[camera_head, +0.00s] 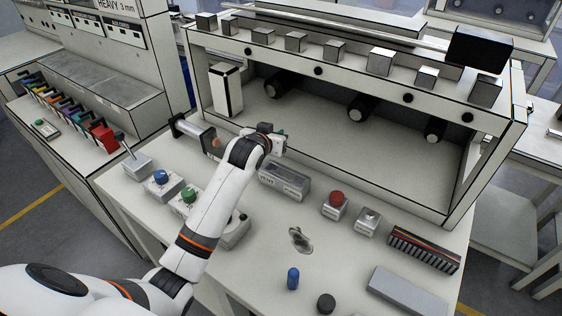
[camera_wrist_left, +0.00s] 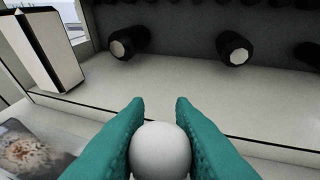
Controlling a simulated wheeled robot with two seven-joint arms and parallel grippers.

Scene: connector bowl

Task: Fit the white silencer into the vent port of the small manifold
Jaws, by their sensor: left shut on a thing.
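My left gripper (camera_head: 280,143) is over the back middle of the bench, in front of the open shelf unit. In the left wrist view, its teal fingers are closed on the white silencer (camera_wrist_left: 160,150), which shows as a smooth white rounded end between them. A grey block with a dark window and small labels (camera_head: 285,181) sits just in front of the gripper. My right gripper is not in view.
A red-knobbed block (camera_head: 335,205), a grey switch block (camera_head: 367,221) and a dark slotted rack (camera_head: 424,249) stand to the right.

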